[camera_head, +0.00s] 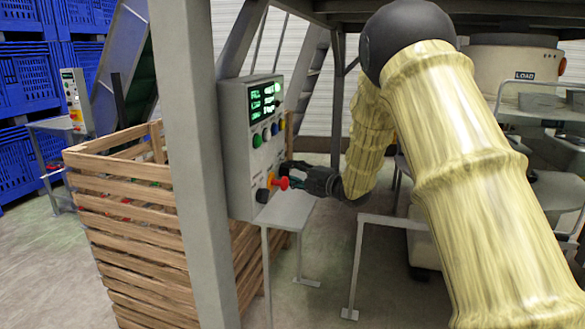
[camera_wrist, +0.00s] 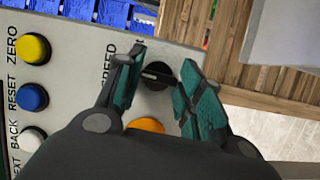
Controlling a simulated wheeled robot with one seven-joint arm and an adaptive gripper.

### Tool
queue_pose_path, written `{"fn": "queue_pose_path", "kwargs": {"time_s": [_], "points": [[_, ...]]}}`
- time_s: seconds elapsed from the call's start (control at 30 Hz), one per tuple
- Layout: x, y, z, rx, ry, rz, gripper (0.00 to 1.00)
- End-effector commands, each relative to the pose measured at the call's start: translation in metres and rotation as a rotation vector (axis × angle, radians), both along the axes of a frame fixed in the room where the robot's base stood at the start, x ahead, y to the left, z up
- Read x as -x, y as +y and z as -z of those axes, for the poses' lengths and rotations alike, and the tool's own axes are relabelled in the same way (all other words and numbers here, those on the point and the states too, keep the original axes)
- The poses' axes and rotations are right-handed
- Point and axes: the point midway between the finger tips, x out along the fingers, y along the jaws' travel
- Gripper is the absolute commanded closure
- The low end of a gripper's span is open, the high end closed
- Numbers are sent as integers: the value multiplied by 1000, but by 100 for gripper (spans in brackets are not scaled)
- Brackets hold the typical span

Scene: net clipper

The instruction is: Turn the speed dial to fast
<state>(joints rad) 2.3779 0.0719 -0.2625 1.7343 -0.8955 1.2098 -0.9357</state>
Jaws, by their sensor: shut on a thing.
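The speed dial (camera_wrist: 158,76) is a black round knob with a raised grip bar, on the light grey panel beside the printed word SPEED in the wrist view. My gripper (camera_wrist: 164,78) has its two teal-padded fingers on either side of the dial, shut on it. In the head view my gripper (camera_head: 290,176) reaches the lower right part of the control box (camera_head: 237,160), and the dial is hidden there. The dial's scale marks are too hidden to read.
A red emergency button (camera_head: 282,183) sits close beside my gripper; an orange-yellow part (camera_wrist: 147,125) shows near the dial in the wrist view. Yellow (camera_wrist: 33,48), blue (camera_wrist: 32,97) and white (camera_wrist: 33,139) buttons line the panel. A wooden crate (camera_head: 125,215) and grey post (camera_head: 190,130) stand left.

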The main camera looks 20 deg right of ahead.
Motion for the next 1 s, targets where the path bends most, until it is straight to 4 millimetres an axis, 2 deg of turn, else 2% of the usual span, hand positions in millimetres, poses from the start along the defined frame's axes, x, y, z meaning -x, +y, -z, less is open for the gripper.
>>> {"fn": "queue_pose_path", "kwargs": {"time_s": [0.03, 0.5, 1.0], "points": [[0, -1, -6, -25, 38, 1, 87], [0, -2, -8, -263, 392, 2, 87], [-1, -2, -4, -402, 595, 2, 87]]}}
